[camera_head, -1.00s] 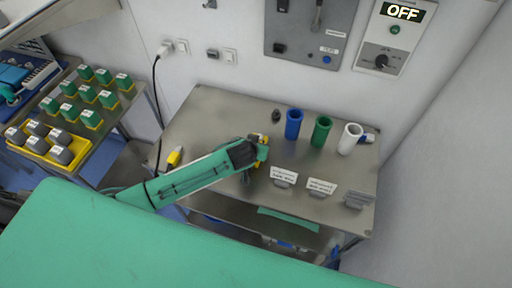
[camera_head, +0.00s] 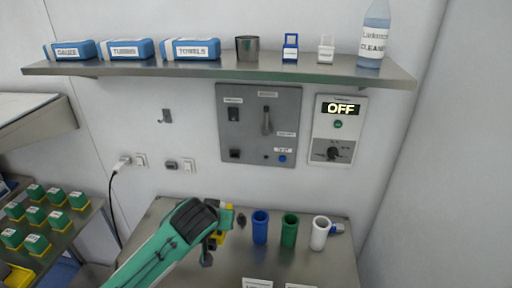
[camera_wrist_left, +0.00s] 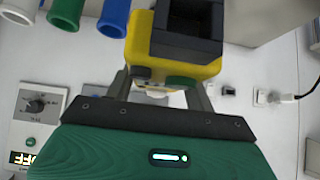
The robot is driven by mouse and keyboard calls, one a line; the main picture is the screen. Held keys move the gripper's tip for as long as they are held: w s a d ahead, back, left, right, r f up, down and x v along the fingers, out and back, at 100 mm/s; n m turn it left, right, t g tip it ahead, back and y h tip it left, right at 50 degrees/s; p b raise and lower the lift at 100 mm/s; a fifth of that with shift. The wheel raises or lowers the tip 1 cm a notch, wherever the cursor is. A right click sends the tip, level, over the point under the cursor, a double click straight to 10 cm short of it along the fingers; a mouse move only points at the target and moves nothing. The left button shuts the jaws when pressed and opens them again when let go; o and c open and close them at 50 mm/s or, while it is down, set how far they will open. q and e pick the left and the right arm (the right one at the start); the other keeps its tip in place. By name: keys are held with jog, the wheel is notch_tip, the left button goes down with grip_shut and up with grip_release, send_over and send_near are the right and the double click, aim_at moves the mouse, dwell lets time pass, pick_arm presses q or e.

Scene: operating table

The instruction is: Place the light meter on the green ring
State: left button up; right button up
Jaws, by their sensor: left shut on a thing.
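My left gripper (camera_head: 214,240) is shut on a yellow-and-black device, taken to be the light meter (camera_head: 221,237), and holds it over the back of the steel table. In the left wrist view the light meter (camera_wrist_left: 175,62) sits between the fingers (camera_wrist_left: 160,92), with a dark block on its yellow body and a green part facing me. I cannot make out a clear green ring. A small green round spot (camera_head: 338,124) shows under the OFF display on the wall box; it also shows in the left wrist view (camera_wrist_left: 30,142). My right gripper is out of view.
Blue (camera_head: 260,228), green (camera_head: 289,231) and white (camera_head: 320,233) tubes stand right of the gripper on the steel table (camera_head: 228,273). A wall shelf (camera_head: 215,71) with boxes and a bottle is above. A grey switch panel (camera_head: 258,122) is beside the wall box (camera_head: 332,150).

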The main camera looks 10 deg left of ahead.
pick_arm(q)
jog(key=s+a+f, duration=0.1)
jog(key=s+a, duration=0.1)
jog(key=s, duration=0.4)
jog(key=s+a+f, duration=0.1)
jog(key=s+a, duration=0.1)
jog(key=s, duration=0.5)
jog(key=shift+a+f, duration=0.35)
